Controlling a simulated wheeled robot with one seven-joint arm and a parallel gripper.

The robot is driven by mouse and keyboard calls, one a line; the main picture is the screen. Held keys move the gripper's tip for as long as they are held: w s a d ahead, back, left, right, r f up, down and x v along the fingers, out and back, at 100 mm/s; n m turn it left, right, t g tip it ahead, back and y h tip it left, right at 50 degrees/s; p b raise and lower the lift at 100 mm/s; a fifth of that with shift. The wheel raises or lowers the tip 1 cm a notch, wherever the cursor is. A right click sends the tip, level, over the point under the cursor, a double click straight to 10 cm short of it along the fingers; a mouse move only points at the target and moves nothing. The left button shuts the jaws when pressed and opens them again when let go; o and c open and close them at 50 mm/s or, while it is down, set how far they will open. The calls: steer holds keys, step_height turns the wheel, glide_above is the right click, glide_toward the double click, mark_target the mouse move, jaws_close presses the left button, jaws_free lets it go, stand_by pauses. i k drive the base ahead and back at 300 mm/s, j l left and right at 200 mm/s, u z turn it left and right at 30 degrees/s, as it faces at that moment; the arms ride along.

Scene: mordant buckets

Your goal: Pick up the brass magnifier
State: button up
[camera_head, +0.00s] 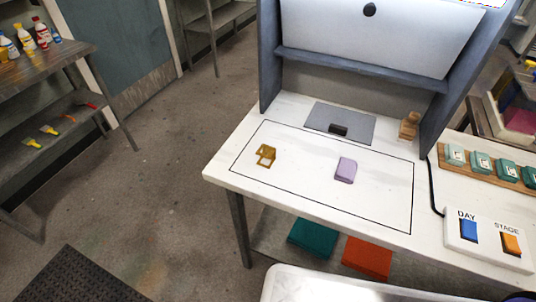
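The brass magnifier (265,155) is a small golden-brown folding frame with an opening. It stands on the white table (225,166), inside the left part of a thin black outlined rectangle. Nothing touches it. My gripper is not in view.
A lilac block (346,169) lies right of the magnifier. Behind are a grey plate (341,122) with a dark slot and a wooden figure-like piece (409,125). A panel with blue (469,230) and orange (511,243) buttons and a rack of teal blocks (480,164) stand at right. Grey uprights flank the table's back.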

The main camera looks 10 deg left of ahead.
mark_target(267, 152)
steer(key=k+j+z, duration=0.1)
steer(key=j+z, duration=0.2)
steer(key=j, duration=1.1)
